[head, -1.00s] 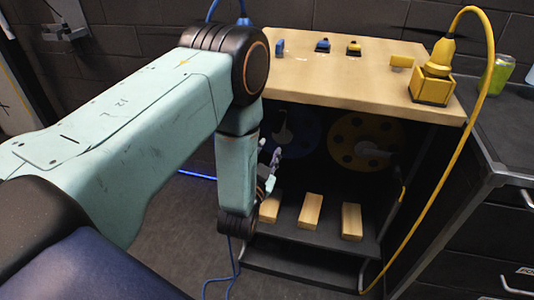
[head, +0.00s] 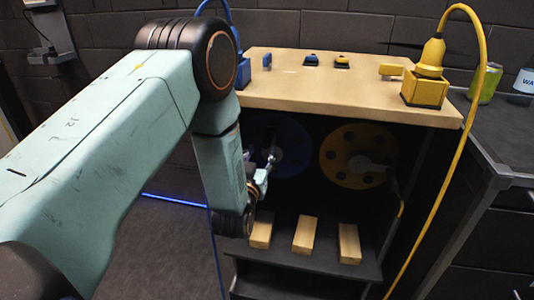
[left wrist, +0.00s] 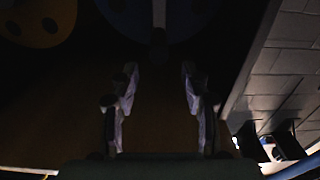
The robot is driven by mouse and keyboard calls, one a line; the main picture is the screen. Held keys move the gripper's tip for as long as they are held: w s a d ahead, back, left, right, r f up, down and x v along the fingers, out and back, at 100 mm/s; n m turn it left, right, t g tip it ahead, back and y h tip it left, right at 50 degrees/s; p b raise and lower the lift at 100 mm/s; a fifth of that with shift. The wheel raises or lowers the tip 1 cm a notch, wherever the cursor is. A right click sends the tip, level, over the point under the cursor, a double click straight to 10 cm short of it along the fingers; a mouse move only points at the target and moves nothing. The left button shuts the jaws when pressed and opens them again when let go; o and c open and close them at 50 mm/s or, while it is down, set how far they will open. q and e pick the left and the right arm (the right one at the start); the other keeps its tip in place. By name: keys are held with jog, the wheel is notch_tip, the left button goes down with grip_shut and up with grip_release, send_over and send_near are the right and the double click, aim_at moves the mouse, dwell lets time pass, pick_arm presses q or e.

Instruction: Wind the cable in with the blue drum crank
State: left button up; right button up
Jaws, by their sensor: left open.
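The blue drum (head: 293,148) stands in the dark open front of the wooden-topped cabinet. Its light crank (head: 272,155) shows near the drum's middle, close to my left fingers. My left gripper (head: 262,170) is open in front of the drum, partly hidden by my own arm. In the left wrist view, my two fingers (left wrist: 158,90) are apart with nothing seen held between them. The blue drum (left wrist: 190,12) is dim at the top there, and a dark crank part (left wrist: 158,45) lies just beyond the fingertips. The blue cable (head: 231,25) arches at the cabinet's left. My right gripper is not in view.
A yellow drum (head: 358,155) sits right of the blue one. Several wooden blocks (head: 305,235) lie on the shelf below. The wooden top (head: 310,90) carries a yellow plug and socket (head: 425,88), whose yellow cable (head: 455,160) hangs down at the right.

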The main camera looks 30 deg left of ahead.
aim_at(268, 142)
pick_arm(q)
jog(key=shift+f+n, duration=0.2)
jog(key=shift+n, duration=0.6)
jog(key=shift+w, duration=0.1)
jog(key=b+x, duration=0.2)
jog(key=x, duration=0.5)
jog(key=shift+w+f, duration=0.15)
jog(key=shift+w, duration=0.15)
grip_shut()
